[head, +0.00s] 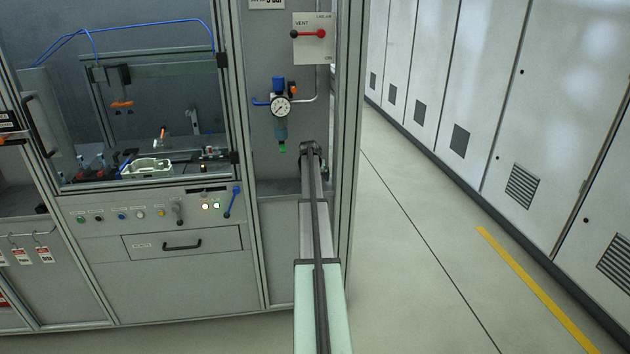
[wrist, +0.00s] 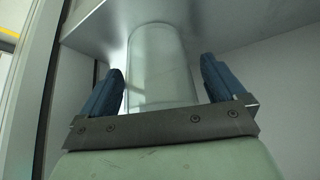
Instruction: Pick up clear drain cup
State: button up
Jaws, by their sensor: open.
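In the wrist view, the clear drain cup (wrist: 160,68) is a pale see-through cylinder that meets a light grey panel at the top of the picture. My gripper (wrist: 162,82) has two blue fingers, one on each side of the cup. The fingers are open, with a gap showing beside the cup on both sides. The cup's near end is hidden behind the dark bar of my gripper. In the head view, I cannot clearly make out the cup or my gripper's fingers.
The wrist view shows a light grey panel (wrist: 250,22) and a dark upright edge at left. In the head view, a pressure gauge (head: 281,106) and a vent lever (head: 308,33) are on the grey cabinet. A white-green tray (head: 148,170) sits inside the enclosure. The floor at right is clear.

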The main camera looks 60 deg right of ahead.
jog(key=shift+w+d+f, duration=0.1)
jog(key=shift+d+f, duration=0.1)
jog(key=shift+f, duration=0.1)
jog(key=shift+c, duration=0.4)
jog(key=c, duration=1)
jog(key=shift+o, duration=0.2)
